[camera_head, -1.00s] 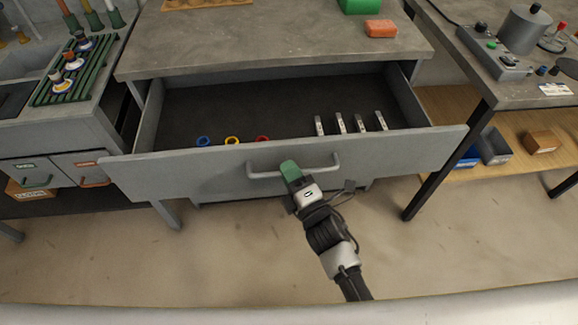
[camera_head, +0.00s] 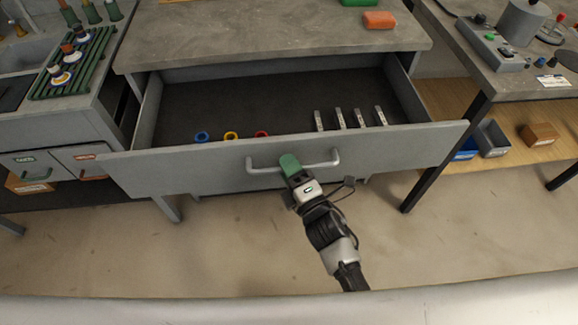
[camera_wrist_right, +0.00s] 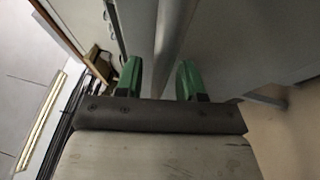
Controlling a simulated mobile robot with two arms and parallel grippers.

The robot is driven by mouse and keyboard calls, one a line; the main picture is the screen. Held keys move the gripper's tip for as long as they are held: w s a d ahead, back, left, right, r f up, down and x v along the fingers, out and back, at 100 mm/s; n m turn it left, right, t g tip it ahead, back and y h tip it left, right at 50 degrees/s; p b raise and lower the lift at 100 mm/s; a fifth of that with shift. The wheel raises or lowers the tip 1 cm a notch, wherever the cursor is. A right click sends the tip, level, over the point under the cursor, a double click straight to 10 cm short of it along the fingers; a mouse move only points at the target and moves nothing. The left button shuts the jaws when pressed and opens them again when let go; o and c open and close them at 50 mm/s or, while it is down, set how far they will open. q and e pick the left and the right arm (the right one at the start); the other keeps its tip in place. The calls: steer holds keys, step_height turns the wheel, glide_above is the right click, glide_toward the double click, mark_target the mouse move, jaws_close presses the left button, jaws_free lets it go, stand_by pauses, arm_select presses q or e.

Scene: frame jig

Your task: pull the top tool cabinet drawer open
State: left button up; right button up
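The top drawer's grey front (camera_head: 180,172) stands far out from the tool cabinet (camera_head: 270,45), and its dark inside is visible. Its bar handle (camera_head: 325,163) is on the middle of the front. My right gripper (camera_head: 289,163) is at the handle, left of its middle. In the right wrist view, the handle bar (camera_wrist_right: 172,40) runs between the two green fingers of the right gripper (camera_wrist_right: 160,80). My left gripper is not in view.
Blue (camera_head: 202,136), yellow and red rings and several pale metal pieces (camera_head: 340,119) lie in the drawer. A sink counter with a green rack (camera_head: 72,65) is left. A workbench (camera_head: 530,85) with a black leg is right. Floor in front is clear.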

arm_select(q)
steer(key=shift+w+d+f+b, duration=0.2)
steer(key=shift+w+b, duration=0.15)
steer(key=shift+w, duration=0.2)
arm_select(e)
steer(key=v, duration=1)
steer(key=shift+s+d, duration=0.25)
steer(key=shift+s, duration=0.05)
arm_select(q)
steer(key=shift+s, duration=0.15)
arm_select(e)
steer(key=shift+f, duration=0.1)
